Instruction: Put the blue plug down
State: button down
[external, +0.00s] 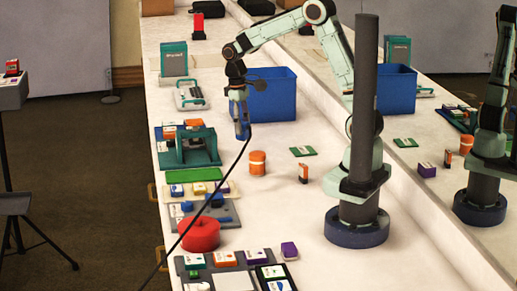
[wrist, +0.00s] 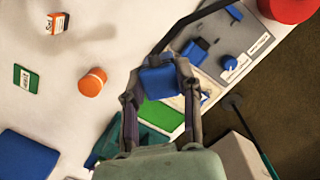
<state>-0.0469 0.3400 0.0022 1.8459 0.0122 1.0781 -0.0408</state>
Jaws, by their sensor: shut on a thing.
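My gripper (external: 240,128) points down and is shut on the blue plug (wrist: 160,81). In the wrist view the plug sits between both fingers, which hide its sides. In the external view the blue plug (external: 242,131) hangs above the white table, in front of the blue bin and to the right of the teal stand. A thin black cable (external: 211,202) runs from near the plug down to the lower left. The gap between plug and table is hard to judge.
A blue bin (external: 271,94) stands behind. An orange cylinder (external: 257,163), a green card (external: 303,151) and a small orange box (external: 303,173) are nearby. A teal stand (external: 188,149), green mat (external: 194,175), grey board (external: 228,218) and red ring (external: 200,234) line the left edge.

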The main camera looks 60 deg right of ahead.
jog(key=s+a+f+n, duration=0.2)
jog(key=s+a+f, duration=0.1)
jog(key=s+f, duration=0.3)
jog(key=s+a+f+n, duration=0.1)
jog(key=s+a+f, duration=0.1)
jog(key=s+f, duration=0.5)
jog(key=shift+n, duration=0.3)
jog(key=shift+s+a+f, duration=0.1)
jog(key=shift+s+f, duration=0.15)
jog(key=shift+f, duration=0.65)
jog(key=shift+s+d+f, duration=0.1)
jog(key=shift+s+f, duration=0.15)
jog(key=shift+f, duration=0.7)
jog(key=shift+s+a+f, duration=0.1)
jog(key=shift+s+f, duration=0.15)
jog(key=shift+f, duration=0.65)
jog(key=shift+f, duration=0.1)
jog(key=c, duration=0.8)
grip_release()
